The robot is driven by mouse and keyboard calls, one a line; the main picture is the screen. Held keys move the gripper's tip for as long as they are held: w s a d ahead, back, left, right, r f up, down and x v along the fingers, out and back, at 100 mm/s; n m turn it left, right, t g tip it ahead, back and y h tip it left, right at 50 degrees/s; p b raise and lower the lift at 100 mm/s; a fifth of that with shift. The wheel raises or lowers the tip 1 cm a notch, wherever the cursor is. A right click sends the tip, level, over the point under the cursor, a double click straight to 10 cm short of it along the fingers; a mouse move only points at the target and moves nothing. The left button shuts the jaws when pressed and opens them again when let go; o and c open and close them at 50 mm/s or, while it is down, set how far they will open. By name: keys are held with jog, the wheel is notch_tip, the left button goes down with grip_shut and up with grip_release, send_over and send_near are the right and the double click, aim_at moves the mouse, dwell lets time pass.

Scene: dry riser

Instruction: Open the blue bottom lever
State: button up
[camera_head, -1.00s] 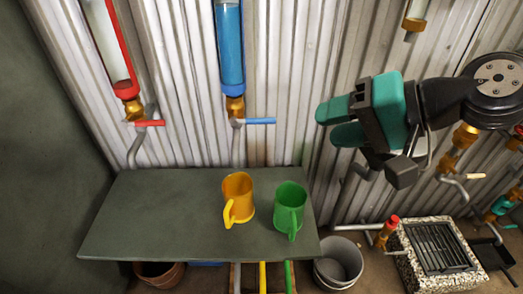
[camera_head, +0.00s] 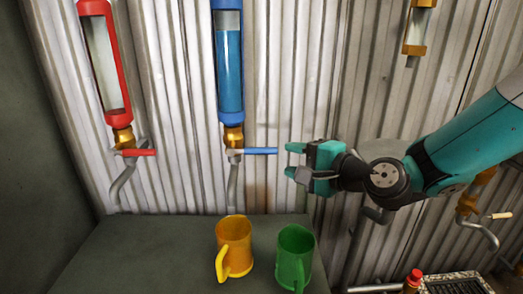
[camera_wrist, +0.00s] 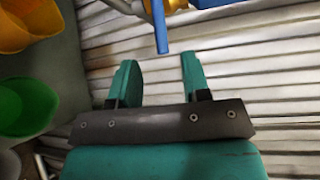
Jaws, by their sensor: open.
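The blue lever (camera_head: 260,151) sticks out to the right from the brass valve (camera_head: 233,137) under the blue tube (camera_head: 229,70). It lies about level. My gripper (camera_head: 288,160) is open and empty, just right of the lever's free end, with its fingers pointing left at it. In the wrist view the blue lever (camera_wrist: 160,28) comes down from the top toward the gap between my two teal fingers (camera_wrist: 157,75). Its tip appears just short of the fingertips or level with them; exact depth is hard to tell.
A yellow mug (camera_head: 236,245) and a green mug (camera_head: 294,256) stand on the dark table (camera_head: 120,255) below. A red lever (camera_head: 138,152) under a red tube (camera_head: 102,60) is at left. Corrugated metal wall (camera_head: 180,110) stands close behind the lever.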

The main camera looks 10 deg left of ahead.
aim_at(265, 152)
jog(key=x, duration=0.9)
jog(key=shift+w+a, duration=0.1)
jog(key=shift+a, duration=0.15)
grip_shut()
